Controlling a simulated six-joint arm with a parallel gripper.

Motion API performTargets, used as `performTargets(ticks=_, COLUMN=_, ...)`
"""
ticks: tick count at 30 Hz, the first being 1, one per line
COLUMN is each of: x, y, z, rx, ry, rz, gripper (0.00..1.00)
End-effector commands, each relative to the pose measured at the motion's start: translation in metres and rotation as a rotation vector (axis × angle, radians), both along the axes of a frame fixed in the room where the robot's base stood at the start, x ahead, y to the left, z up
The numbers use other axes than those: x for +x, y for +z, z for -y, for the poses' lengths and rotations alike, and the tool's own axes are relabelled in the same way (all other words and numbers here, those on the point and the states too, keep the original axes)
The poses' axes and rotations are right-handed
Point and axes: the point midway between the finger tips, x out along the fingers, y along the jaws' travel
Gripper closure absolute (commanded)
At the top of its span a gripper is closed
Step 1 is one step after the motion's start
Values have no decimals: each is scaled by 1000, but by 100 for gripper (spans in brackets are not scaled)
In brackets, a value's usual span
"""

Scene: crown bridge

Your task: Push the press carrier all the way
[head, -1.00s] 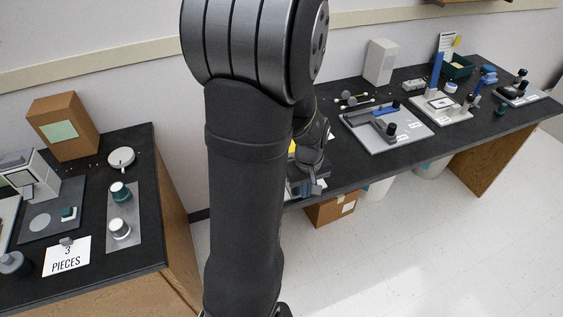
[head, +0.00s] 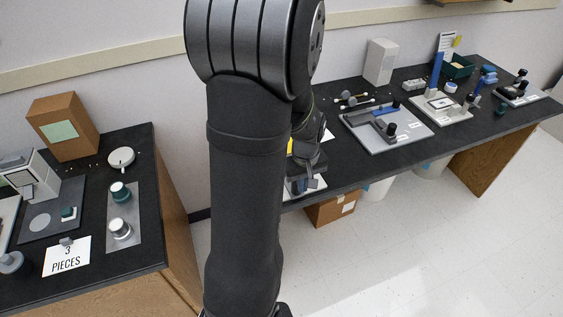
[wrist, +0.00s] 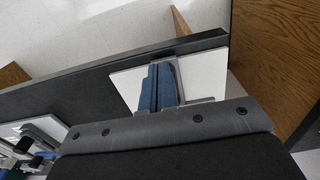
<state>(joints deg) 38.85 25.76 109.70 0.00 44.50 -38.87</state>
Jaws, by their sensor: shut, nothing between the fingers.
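My gripper (wrist: 155,76) shows in the wrist view as two blue-grey fingers side by side, shut and empty. They are over a white plate (wrist: 126,86) that lies at the table's edge. A grey L-shaped part (wrist: 197,101) on this plate is just right of the fingers, and I cannot tell whether they touch it. It may belong to the press, but I cannot make out the carrier clearly. In the head view, the plate shows only in part beneath my wrist, and my arm hides most of this station.
A grey board with a black knob (head: 390,129) stands to the right on the long dark table (head: 350,168). Further right are more fixtures and a green bin (head: 458,68). A separate table at left holds a cardboard box (head: 62,127) and a "3 PIECES" card (head: 67,257).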

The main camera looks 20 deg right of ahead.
Motion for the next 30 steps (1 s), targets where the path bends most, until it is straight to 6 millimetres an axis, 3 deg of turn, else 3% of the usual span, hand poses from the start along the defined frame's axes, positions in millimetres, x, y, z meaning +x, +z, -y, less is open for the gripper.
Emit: performTargets(ticks=30, x=31, y=0, z=0, rx=0, ry=0, rz=0, gripper=100)
